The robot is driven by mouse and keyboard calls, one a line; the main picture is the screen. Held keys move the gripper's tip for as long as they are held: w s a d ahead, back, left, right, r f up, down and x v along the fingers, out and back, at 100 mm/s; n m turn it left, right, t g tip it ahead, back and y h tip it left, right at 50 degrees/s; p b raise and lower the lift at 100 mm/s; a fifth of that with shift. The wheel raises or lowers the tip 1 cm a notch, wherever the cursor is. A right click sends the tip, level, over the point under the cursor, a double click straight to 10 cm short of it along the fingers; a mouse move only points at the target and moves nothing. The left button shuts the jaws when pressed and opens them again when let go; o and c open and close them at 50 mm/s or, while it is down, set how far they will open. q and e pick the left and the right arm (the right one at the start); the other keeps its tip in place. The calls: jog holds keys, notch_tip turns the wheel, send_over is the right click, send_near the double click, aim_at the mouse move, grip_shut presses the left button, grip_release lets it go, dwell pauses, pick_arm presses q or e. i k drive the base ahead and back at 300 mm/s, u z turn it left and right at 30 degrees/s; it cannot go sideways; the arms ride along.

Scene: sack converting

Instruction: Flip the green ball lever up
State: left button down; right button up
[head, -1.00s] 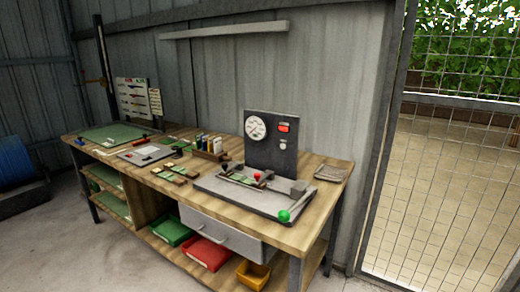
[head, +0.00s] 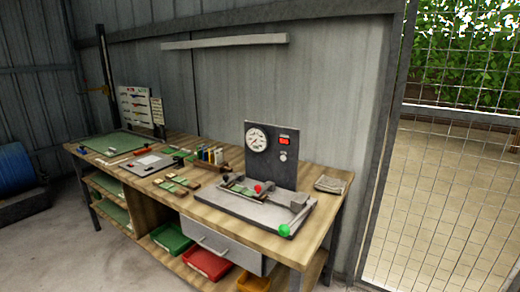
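The green ball (head: 284,231) sits at the end of a lever at the front right corner of a grey machine base (head: 240,207). The lever's thin arm runs from the ball up and back to a grey block on the base, and the ball is low, near the base's edge. A dark upright panel (head: 271,162) with a round gauge and a red display stands behind it. A red ball (head: 258,188) is on the fixture left of the lever. Neither of my grippers is in the picture.
The machine stands on the right end of a wooden workbench (head: 318,237). Bottles (head: 210,155), small green-topped blocks (head: 170,186) and a cutting mat (head: 118,143) lie to the left. A grey pad (head: 329,185) lies right of the panel. Floor in front is clear; a mesh gate (head: 450,190) is at right.

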aim_at(284, 230)
jog(key=u, duration=0.05)
jog(key=k, duration=0.65)
jog(key=u, duration=0.45)
jog(key=i, duration=1.15)
jog(key=z, duration=0.5)
